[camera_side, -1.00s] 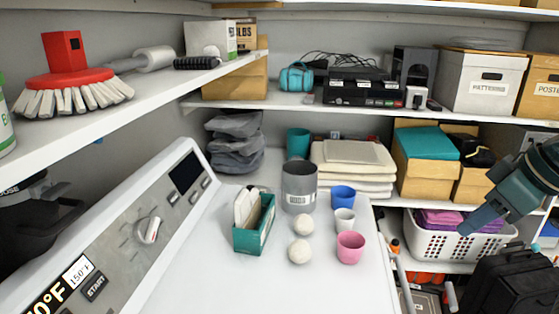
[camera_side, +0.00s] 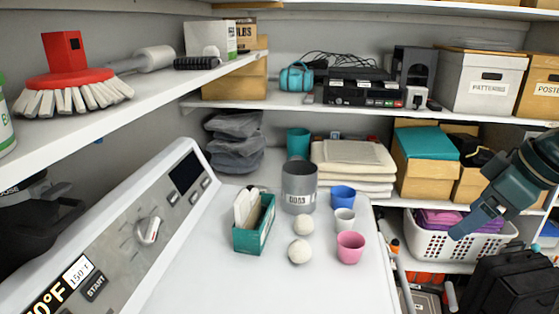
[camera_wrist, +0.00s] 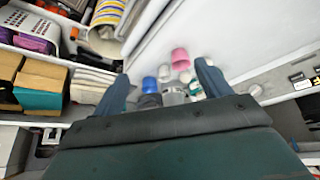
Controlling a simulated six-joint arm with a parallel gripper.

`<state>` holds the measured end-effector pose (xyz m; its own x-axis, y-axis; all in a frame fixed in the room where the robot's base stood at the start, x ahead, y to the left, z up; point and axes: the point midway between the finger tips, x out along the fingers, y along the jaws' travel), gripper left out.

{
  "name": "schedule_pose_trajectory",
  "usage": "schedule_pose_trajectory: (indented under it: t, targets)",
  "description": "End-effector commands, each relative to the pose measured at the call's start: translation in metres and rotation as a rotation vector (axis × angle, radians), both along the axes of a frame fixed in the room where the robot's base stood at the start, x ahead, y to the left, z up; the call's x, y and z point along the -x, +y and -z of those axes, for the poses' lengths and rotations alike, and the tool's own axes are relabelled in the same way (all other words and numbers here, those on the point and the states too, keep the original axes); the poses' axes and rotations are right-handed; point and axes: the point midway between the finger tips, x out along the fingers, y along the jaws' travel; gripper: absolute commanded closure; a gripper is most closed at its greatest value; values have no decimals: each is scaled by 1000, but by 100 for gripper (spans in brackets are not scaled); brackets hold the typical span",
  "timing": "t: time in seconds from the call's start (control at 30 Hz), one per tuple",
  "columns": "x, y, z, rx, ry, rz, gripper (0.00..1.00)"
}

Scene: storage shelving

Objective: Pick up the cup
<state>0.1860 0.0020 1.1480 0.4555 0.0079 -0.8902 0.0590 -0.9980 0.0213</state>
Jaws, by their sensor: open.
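Several cups stand on the white machine top in the side view: a pink cup (camera_side: 350,247) at the front, a small white cup (camera_side: 344,220) behind it, and a blue cup (camera_side: 342,198) behind that. A larger grey canister (camera_side: 298,188) with a label stands to their left. A teal cup (camera_side: 298,143) stands farther back. My gripper (camera_side: 461,232) is at the right, well apart from the cups, beside the laundry basket. In the wrist view my gripper (camera_wrist: 165,80) is open and empty. The pink cup (camera_wrist: 180,58) and blue cup (camera_wrist: 149,84) show between its fingers at a distance.
Two pale balls (camera_side: 300,251) and a teal box (camera_side: 254,225) lie left of the cups. Folded towels (camera_side: 352,172) are behind. A white basket (camera_side: 450,242) and a black suitcase (camera_side: 503,285) are near my arm. The machine's front top is clear.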

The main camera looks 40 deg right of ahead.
Motion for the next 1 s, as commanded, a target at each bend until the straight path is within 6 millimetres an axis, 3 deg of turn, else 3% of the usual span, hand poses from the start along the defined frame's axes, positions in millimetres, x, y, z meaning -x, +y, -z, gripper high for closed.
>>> schedule_pose_trajectory:
  t: [0.27, 0.53, 1.0]
  targets:
    - [-33, 9, -11, 82, 83, -261, 24]
    - [-79, 18, -16, 164, 169, -620, 24]
    - [-161, 26, 3, 237, 255, -1263, 24]
